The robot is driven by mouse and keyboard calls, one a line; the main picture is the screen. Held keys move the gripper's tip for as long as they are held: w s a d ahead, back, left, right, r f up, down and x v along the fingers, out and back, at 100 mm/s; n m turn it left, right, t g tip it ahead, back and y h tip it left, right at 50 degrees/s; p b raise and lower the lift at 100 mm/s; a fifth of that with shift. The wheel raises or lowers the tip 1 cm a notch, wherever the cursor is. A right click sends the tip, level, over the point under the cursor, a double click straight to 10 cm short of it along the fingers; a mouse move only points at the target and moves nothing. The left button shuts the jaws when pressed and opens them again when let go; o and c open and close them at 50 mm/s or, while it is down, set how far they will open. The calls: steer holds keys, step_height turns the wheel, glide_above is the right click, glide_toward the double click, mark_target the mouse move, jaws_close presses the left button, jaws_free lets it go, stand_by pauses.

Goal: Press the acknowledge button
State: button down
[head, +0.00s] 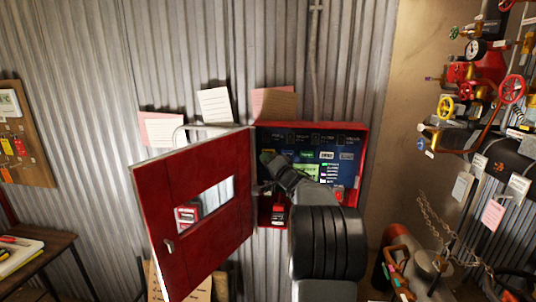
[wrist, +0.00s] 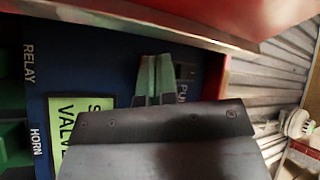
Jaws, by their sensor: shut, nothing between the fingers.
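A red wall cabinet (head: 363,150) stands open, with its red door (head: 190,235) swung out to the left. Inside is a blue panel (head: 345,143) with several small labels, a row of dark items along the top and a green display (head: 306,173). My gripper (head: 266,158) is shut and empty, in front of the panel's left part. In the wrist view the shut fingertips (wrist: 153,60) are over the blue panel (wrist: 95,55), close to a partly covered label beginning "PU"; I cannot tell whether they touch. Labels "RELAY" and "HORN" also show there. I cannot make out which part is the acknowledge button; my arm hides some of the panel.
The cabinet's red edge (wrist: 185,12) runs close above the fingers in the wrist view. Paper notes (head: 215,105) hang above the cabinet. Pipes with valve wheels (head: 511,88) are at the right. A table (head: 40,255) stands at the lower left.

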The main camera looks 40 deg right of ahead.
steer(key=shift+w+d+p, duration=0.15)
steer(key=shift+p, duration=0.15)
stand_by(0.4)
steer(key=shift+w+d, duration=0.15)
steer(key=shift+d, duration=0.05)
steer(key=shift+w+d+p, duration=0.35)
steer(key=shift+p, duration=0.25)
stand_by(0.8)
steer(key=shift+s+a, duration=0.1)
steer(key=shift+a, duration=0.05)
steer(key=shift+s+a, duration=0.5)
steer(key=shift+s, duration=0.05)
stand_by(0.3)
steer(key=shift+s+a+b, duration=0.75)
steer(key=shift+s+a, duration=1)
steer(key=shift+s, duration=0.05)
